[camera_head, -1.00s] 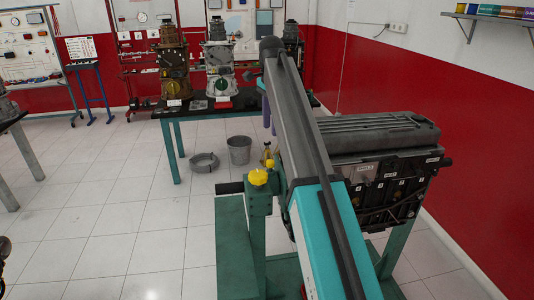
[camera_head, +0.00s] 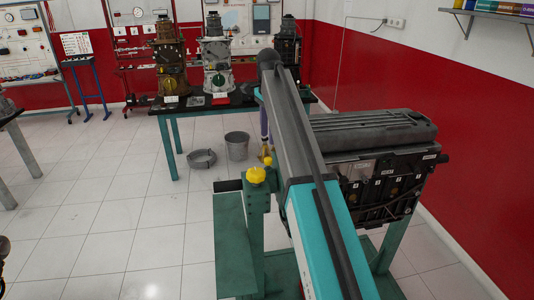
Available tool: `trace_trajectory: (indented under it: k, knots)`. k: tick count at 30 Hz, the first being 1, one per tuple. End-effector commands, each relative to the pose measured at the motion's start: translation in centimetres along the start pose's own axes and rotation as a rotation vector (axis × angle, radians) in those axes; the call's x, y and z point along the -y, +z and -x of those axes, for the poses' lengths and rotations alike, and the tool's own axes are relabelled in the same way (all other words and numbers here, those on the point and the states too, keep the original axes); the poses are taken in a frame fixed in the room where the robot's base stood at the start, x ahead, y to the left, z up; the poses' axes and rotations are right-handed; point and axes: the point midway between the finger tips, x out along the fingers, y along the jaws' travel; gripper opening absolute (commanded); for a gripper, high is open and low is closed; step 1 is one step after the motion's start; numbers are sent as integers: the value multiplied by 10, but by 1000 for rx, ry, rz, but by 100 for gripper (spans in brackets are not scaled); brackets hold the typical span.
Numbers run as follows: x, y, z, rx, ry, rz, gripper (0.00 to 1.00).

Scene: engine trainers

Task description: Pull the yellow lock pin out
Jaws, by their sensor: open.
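A yellow star-shaped knob (camera_head: 256,175) sits on top of a green post of the engine stand (camera_head: 230,240). A smaller yellow knob (camera_head: 268,161) shows just behind it to the right. I cannot tell for certain which of the two is the lock pin. My arm reaches forward over the stand, and its upper part hides much of what is behind it. My gripper (camera_head: 266,140) shows only as narrow purple fingers past the left side of the arm, above and beyond the knobs. It is open, with nothing seen in it.
A dark engine block (camera_head: 380,165) stands on the stand to the right of my arm. Behind are a table (camera_head: 172,117) with several engine units, a grey bucket (camera_head: 237,146) and a grey ring (camera_head: 202,159) on the floor.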

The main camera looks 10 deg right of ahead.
Motion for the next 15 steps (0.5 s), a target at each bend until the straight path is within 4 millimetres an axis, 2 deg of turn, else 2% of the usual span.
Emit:
trace_trajectory:
  k: [15]
  knots:
    - [-1, 2, -63, 0, 2, 1, 43]
